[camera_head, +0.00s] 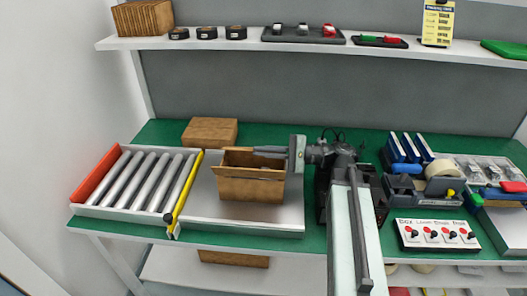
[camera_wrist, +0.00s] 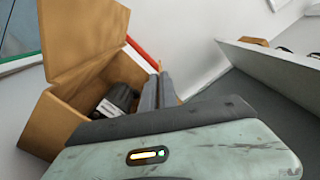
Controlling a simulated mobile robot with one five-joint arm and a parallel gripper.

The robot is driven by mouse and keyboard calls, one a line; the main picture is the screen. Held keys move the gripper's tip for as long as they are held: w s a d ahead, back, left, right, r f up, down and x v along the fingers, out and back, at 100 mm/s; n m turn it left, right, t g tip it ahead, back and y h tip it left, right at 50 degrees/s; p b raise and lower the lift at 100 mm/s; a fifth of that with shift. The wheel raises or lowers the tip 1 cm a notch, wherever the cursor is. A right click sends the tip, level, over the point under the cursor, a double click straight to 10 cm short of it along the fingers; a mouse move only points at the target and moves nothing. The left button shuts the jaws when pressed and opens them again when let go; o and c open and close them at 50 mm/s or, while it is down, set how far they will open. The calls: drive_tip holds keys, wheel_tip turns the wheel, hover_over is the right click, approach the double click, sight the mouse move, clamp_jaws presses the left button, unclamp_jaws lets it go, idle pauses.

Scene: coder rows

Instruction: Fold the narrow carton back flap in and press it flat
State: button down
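The narrow brown carton (camera_head: 250,190) stands open on a white plate (camera_head: 200,212). In the wrist view the carton (camera_wrist: 48,125) is at the left, with one large flap (camera_wrist: 80,38) standing up. A dark item (camera_wrist: 119,97) and a grey-white item lie inside. I cannot tell for sure which flap is the back one. My gripper (camera_head: 256,152) reaches in from the right, with its fingers level over the carton's back top edge. In the wrist view my gripper (camera_wrist: 159,80) has its two grey fingers side by side, with nothing seen between them. Contact with the carton cannot be told.
A roller conveyor (camera_head: 140,180) with a red end and a yellow bar lies left of the plate. A closed brown box (camera_head: 210,131) stands behind the carton. A tape dispenser (camera_head: 420,190) and a switch panel (camera_head: 438,234) are at the right. A shelf (camera_head: 220,43) runs above.

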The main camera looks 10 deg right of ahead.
drive_tip(key=c, duration=1.6)
unclamp_jaws()
drive_tip(key=shift+c, duration=0.2)
drive_tip(key=shift+r, duration=0.1)
